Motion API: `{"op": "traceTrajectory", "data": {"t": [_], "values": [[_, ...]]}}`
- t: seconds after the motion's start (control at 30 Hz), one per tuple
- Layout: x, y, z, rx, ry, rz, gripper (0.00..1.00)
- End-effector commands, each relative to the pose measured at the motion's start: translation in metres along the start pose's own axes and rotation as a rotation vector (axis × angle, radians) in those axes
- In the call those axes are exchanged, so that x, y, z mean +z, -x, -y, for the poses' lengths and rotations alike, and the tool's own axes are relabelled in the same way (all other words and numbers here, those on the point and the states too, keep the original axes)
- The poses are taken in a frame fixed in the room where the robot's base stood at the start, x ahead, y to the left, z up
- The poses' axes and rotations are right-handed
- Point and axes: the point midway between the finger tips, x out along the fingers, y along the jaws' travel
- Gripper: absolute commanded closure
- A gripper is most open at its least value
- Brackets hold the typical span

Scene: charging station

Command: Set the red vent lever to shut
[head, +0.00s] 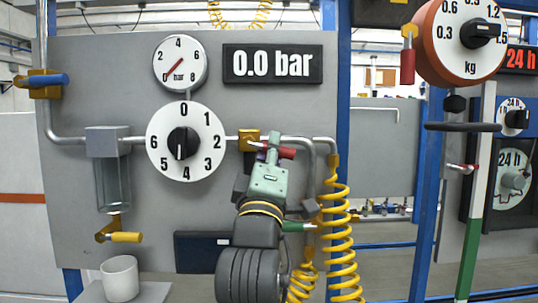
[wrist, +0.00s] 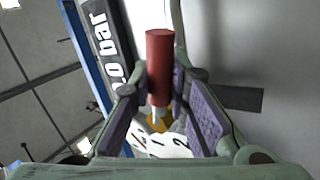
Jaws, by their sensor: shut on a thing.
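The red vent lever (head: 288,153) sits on a yellow valve body (head: 249,138) in the pipe right of the numbered dial. In the head view its red handle points right, roughly along the pipe, and my gripper (head: 271,152) hides part of it. In the wrist view the red lever (wrist: 159,68) stands between the purple finger pads of my gripper (wrist: 161,88), which is shut on it. The yellow valve body (wrist: 157,122) shows beyond the fingers there.
The numbered dial (head: 185,168) has its black knob pointing down. The small gauge (head: 180,63) and the display (head: 273,64) reading 0.0 bar are above. A coiled yellow hose (head: 336,245) hangs close right of my arm. Another red lever (head: 407,67) hangs by the kg dial.

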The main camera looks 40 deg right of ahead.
Motion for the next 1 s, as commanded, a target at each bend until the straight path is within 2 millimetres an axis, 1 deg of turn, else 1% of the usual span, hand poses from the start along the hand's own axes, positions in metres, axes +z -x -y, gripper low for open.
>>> {"op": "traceTrajectory", "data": {"t": [0.2,0.4,0.6,1.0], "values": [[0.0008,-0.0036,-0.0056,0.001,0.122,-0.077,1.00],[-0.0008,-0.0055,-0.0082,0.001,0.189,-0.125,1.00],[-0.0017,-0.0064,-0.0096,0.001,0.220,-0.146,1.00],[-0.0025,-0.0069,-0.0100,0.001,0.226,-0.152,1.00]]}}
